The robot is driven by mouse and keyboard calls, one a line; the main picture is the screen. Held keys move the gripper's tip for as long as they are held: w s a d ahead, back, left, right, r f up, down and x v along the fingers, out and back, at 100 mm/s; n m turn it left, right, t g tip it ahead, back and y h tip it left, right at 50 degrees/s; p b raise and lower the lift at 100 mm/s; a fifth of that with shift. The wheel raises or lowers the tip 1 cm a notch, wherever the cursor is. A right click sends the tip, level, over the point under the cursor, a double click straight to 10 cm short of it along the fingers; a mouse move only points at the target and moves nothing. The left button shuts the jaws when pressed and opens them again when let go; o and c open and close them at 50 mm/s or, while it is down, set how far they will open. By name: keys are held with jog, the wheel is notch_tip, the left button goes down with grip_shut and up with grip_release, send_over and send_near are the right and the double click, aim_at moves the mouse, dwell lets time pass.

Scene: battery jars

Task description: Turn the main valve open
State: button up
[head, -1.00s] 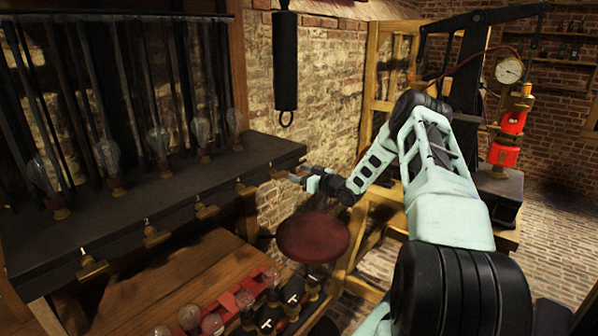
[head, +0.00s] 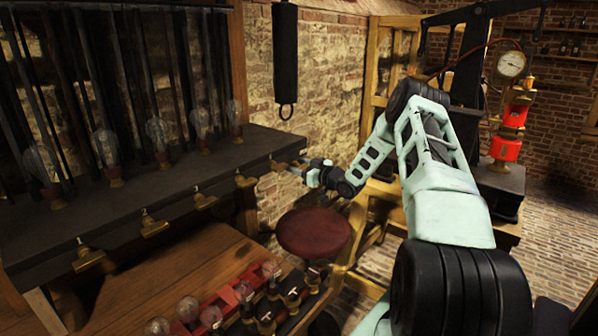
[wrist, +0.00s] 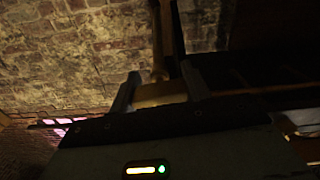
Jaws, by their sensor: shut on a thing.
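A row of brass taps runs along the front edge of a long black shelf (head: 150,190). The tap at the shelf's right end (head: 279,166) is at my gripper (head: 291,168), small and partly hidden in the head view. In the wrist view, my gripper's two fingers (wrist: 160,88) stand on either side of a brass piece (wrist: 158,95), and my gripper is shut on it. A brass stem rises behind that piece. The wrist view is dark, and how far the tap is turned cannot be told. No label marks which tap is the main valve.
Glass bulbs (head: 157,135) stand on the shelf. A round dark red stool (head: 313,232) is below my gripper. A wooden bench (head: 170,280) holds more bulbs at lower left. A black cylinder with a hook (head: 285,60) hangs above. A gauge (head: 511,64) stands at right.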

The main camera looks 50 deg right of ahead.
jog(key=n+b, duration=0.2)
jog(key=b, duration=0.2)
jog(key=n+b, duration=0.2)
jog(key=b, duration=0.2)
jog(key=shift+a+f+n, duration=0.1)
jog(key=shift+f+n, duration=0.25)
jog(key=shift+n, duration=0.05)
jog(key=n+b, duration=0.1)
jog(key=b, duration=0.1)
jog(key=n+b, duration=0.1)
jog(key=shift+r+n+b, duration=0.2)
jog(key=shift+n+b, duration=0.1)
jog(key=shift+b, duration=0.05)
jog(key=shift+r, duration=0.15)
jog(key=shift+c, duration=0.2)
jog(key=shift+o, duration=0.2)
jog(key=o, duration=1)
jog(key=shift+c, duration=0.2)
jog(key=shift+r, duration=0.1)
